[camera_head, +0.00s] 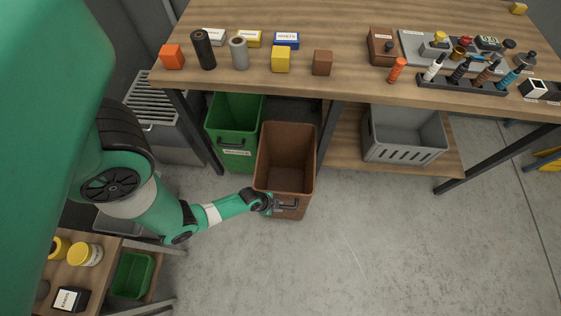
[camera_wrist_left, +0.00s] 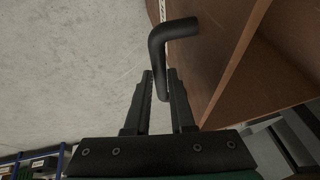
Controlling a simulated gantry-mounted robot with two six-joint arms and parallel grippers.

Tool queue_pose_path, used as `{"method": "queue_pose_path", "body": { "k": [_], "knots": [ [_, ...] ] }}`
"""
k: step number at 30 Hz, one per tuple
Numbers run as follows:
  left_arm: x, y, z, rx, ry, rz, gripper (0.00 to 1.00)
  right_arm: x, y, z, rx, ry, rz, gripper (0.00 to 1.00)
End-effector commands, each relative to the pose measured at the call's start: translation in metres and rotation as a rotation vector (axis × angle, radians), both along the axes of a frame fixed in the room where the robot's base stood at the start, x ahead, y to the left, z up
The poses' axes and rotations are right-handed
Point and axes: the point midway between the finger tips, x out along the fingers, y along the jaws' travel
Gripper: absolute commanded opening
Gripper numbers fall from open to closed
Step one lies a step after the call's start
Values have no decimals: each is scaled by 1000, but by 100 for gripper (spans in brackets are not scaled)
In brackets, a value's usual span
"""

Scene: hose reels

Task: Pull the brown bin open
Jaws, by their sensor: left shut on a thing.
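The brown bin (camera_head: 286,160) stands in front of the wooden workbench, pulled out past the bench's front edge, open at the top and empty inside. Its dark handle (camera_head: 288,206) is on its front face. My left gripper (camera_head: 272,204) is at that handle, shut on it. In the left wrist view the bent black handle (camera_wrist_left: 160,62) runs down between the two fingers of my left gripper (camera_wrist_left: 160,85). The bin's brown wall (camera_wrist_left: 215,55) is to the right there. My right gripper is not in view.
A green bin (camera_head: 233,152) stands left of the brown bin. A grey crate (camera_head: 403,137) sits on the low shelf at right. The workbench (camera_head: 350,85) carries blocks, bottles and tools. A small shelf unit (camera_head: 95,285) stands lower left. The floor in front is clear.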

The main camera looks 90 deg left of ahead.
Motion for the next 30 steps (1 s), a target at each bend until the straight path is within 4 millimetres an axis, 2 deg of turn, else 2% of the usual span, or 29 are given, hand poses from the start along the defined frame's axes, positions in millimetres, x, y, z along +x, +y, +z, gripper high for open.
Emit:
{"method": "queue_pose_path", "body": {
  "k": [12,13,17,26,30],
  "knots": [
    [-1,-1,-2,-3,5,-1,0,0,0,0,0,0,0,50],
    [-2,-1,-2,-3,5,-1,28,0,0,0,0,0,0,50],
    [-1,-1,-1,-2,4,-1,51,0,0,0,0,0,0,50],
    [-1,-1,0,-1,2,0,52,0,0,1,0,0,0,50],
    [-8,-2,16,-2,4,1,52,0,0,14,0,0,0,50]
  ]
}}
